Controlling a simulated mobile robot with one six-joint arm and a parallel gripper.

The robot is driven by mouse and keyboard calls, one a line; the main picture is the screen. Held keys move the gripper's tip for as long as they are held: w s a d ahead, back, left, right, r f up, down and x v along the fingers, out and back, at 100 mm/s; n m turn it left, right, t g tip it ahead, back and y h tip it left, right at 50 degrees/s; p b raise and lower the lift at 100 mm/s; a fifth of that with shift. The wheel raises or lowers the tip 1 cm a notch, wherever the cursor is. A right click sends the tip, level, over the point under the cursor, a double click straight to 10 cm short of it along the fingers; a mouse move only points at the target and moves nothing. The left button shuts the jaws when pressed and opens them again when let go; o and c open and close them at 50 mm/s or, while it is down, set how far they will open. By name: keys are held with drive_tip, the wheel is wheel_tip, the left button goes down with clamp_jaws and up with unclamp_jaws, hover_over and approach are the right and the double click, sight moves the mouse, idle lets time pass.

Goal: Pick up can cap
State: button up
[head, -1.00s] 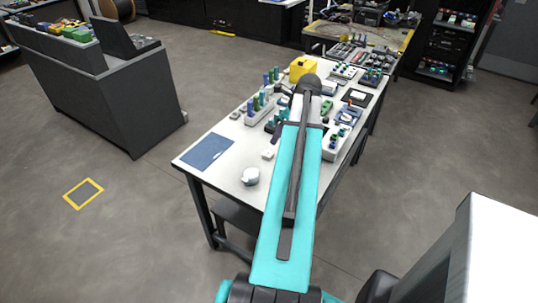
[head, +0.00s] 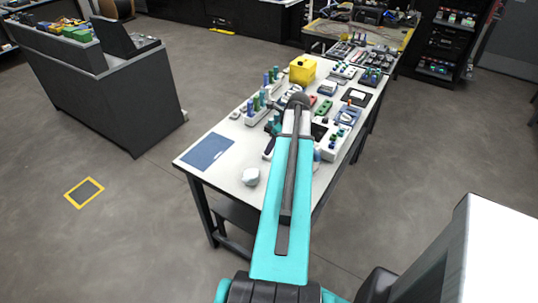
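I cannot single out the can cap for sure at this size. A small white rounded object (head: 250,177) stands alone near the front end of the white worktable (head: 228,172), left of my teal arm. I cannot tell if it is the can or its cap. My arm reaches over the table and hides the strip under it. A dark piece (head: 268,150) shows at the arm's left edge and may be part of my gripper. The fingers are hidden behind the arm, so their opening and any contact do not show.
A blue mat (head: 208,152) lies at the table's front left corner. A yellow box (head: 302,69) and several small tools and holders crowd the middle and back of the table. A dark grey counter (head: 110,95) stands on the left.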

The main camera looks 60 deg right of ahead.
drive_tip(key=shift+s+p+x, duration=0.2)
drive_tip(key=shift+p+x, duration=0.95)
drive_tip(key=shift+x, duration=1.4)
drive_tip(key=shift+f, duration=0.1)
drive_tip(key=shift+c, duration=0.3)
drive_tip(key=c, duration=1.1)
drive_tip(key=shift+r+b, duration=1.35)
drive_tip(key=shift+r, duration=3.65)
